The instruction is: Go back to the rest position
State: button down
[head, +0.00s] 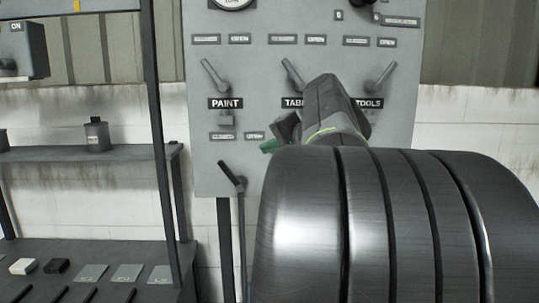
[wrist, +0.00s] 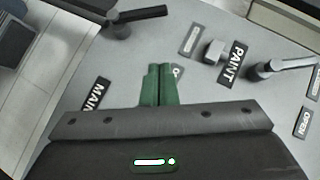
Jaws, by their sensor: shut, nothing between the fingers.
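My gripper's green fingers (wrist: 159,85) are together in the wrist view, with nothing between them. They point at the grey panel (wrist: 145,48), near a small label plate that they partly cover. In the head view my arm stands in front of the panel (head: 260,75), and only a bit of green fingertip (head: 271,146) shows at its left edge. The PAINT lever (head: 214,76) tilts up to the left; it also shows in the wrist view (wrist: 282,67).
A lower lever (head: 232,178) sits at the panel's bottom left. A padlock-like block (head: 226,118) is below the PAINT label. A dark shelf rack (head: 160,120) stands at left, holding a grey canister (head: 97,135). A gauge (head: 234,2) is at the top.

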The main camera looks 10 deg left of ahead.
jog(key=shift+s+d+r, duration=0.1)
jog(key=shift+s+d, duration=0.05)
jog(key=shift+d, duration=0.1)
jog(key=shift+a, duration=0.1)
